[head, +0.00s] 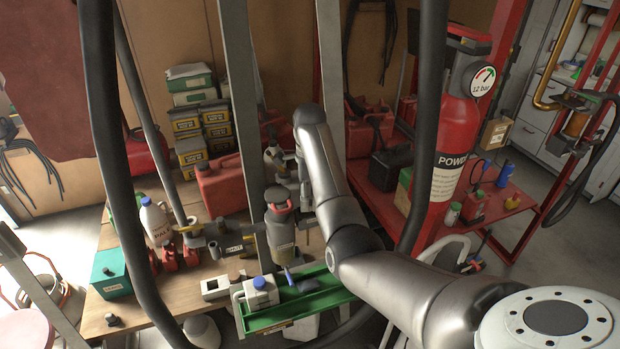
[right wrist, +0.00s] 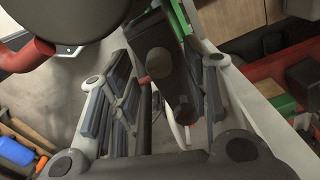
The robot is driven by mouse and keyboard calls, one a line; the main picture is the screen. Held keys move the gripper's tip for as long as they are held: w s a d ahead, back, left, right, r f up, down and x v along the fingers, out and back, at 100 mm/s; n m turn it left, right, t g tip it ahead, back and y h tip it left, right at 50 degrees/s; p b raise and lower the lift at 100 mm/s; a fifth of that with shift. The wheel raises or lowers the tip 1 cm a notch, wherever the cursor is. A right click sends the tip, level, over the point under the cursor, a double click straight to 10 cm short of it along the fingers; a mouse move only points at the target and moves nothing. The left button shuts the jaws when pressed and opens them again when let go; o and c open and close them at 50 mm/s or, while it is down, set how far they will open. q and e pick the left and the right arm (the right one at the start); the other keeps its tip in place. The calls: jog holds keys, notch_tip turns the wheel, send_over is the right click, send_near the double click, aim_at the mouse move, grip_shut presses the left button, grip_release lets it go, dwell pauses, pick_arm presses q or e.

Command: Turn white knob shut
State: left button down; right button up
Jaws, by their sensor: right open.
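My right arm comes in from the lower right in the head view and bends down behind its own elbow. Its gripper (head: 287,172) is small and partly hidden there, above the workbench and behind a dark upright cylinder (head: 281,228). In the right wrist view the two padded fingers of the right gripper (right wrist: 165,75) stand well apart. A dark rounded part (right wrist: 162,62) shows between or beyond them; I cannot tell whether they touch it. I cannot make out a white knob for certain. A pipe fitting with a pale label (head: 235,249) lies left of the cylinder. My left gripper is out of view.
A wooden workbench (head: 178,291) holds a red jerrycan (head: 222,188), a white jug (head: 156,222), a teal box (head: 110,272) and a green tray (head: 330,291). Grey posts (head: 240,80) and black hoses cross the space. A red cylinder with a gauge (head: 462,130) stands right.

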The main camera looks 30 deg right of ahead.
aim_at(310, 202)
jog(key=r, duration=0.5)
jog(key=shift+w+r, duration=0.2)
jog(key=shift+r, duration=0.05)
jog(key=shift+s+a+r, duration=0.1)
jog(key=shift+s+r, duration=0.05)
jog(key=shift+r, duration=0.1)
notch_tip(310, 202, up, 5)
jog(key=shift+f, duration=0.1)
jog(key=shift+s, duration=0.1)
